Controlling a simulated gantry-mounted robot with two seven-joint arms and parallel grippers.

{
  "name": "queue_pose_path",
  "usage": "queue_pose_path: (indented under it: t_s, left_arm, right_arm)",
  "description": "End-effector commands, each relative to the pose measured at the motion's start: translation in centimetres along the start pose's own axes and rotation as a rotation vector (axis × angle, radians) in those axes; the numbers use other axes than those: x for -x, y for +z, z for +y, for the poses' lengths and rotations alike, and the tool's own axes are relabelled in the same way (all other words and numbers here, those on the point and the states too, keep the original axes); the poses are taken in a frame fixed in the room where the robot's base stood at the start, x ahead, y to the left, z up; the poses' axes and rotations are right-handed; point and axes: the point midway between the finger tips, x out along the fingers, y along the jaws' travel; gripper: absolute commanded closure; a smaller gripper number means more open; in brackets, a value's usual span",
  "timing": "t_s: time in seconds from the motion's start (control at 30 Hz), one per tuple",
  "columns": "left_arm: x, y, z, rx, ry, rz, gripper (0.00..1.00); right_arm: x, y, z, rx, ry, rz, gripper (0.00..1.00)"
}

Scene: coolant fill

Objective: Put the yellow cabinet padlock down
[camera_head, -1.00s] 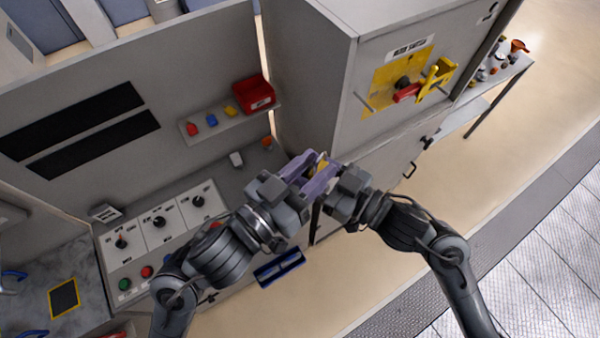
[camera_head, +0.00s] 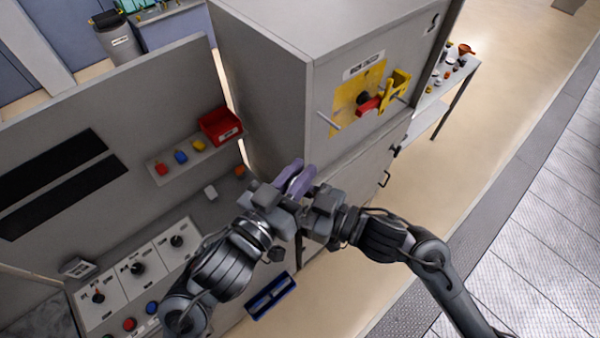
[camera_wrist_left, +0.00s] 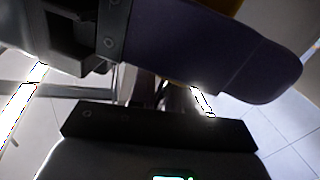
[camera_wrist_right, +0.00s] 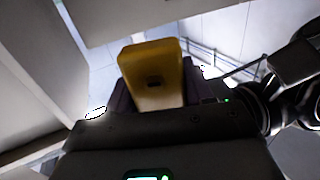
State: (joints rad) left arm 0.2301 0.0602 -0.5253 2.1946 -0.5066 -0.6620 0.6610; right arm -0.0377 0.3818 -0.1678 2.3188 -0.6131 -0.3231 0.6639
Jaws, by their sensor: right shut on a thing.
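The yellow padlock (camera_wrist_right: 152,75) shows in the right wrist view, between the purple fingers of my right gripper (camera_wrist_right: 155,95), which is shut on it. In the head view my right gripper (camera_head: 302,185) is in front of the cabinet's near left corner, and the padlock is hidden there. My left gripper (camera_head: 284,180) is close beside it, so the purple fingers overlap. In the left wrist view a large purple finger (camera_wrist_left: 215,55) crosses the top, with a yellow edge (camera_wrist_left: 222,5) above it. Whether my left gripper is open is unclear.
The grey cabinet (camera_head: 270,110) has a yellow plate with a red handle (camera_head: 368,106) and a yellow hasp (camera_head: 397,90). A wall shelf (camera_head: 180,160) holds small red, blue and yellow padlocks and a red bin (camera_head: 220,127). A control panel (camera_head: 137,268) is at lower left.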

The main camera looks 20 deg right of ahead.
Motion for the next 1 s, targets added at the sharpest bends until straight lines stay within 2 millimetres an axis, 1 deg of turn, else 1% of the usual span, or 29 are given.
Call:
queue_pose_path:
  t_s: [0.03, 0.1, 0.13, 0.3, 0.67, 0.77, 1.0]
  left_arm:
    - [0.0, 0.1, 0.5, -0.003, 0.012, -0.001, 1.0]
    - [0.0, 0.1, 0.6, -0.003, 0.013, -0.001, 1.0]
    - [0.0, 0.1, 0.6, -0.003, 0.014, 0.0, 1.0]
    - [0.0, 0.0, 0.5, -0.002, 0.012, 0.0, 1.0]
    - [0.0, 0.0, 0.4, -0.002, 0.009, 0.0, 1.0]
    - [0.0, 0.0, 0.4, -0.002, 0.009, 0.0, 1.0]
    - [0.0, 0.0, 0.4, -0.002, 0.009, 0.0, 1.0]
  right_arm:
    - [0.0, 0.0, 0.1, -0.001, 0.002, -0.001, 0.82]
    - [0.0, 0.0, 0.1, -0.001, 0.002, -0.001, 0.82]
    - [0.0, 0.0, 0.1, -0.001, 0.002, -0.001, 0.46]
    - [0.0, 0.0, 0.1, -0.001, 0.002, -0.001, 0.2]
    - [0.3, 0.1, 0.1, -0.001, 0.002, -0.002, 0.19]
    - [1.1, 0.1, 0.1, 0.0, 0.002, -0.003, 0.19]
    - [4.5, 0.2, 0.1, 0.001, 0.002, -0.005, 0.19]
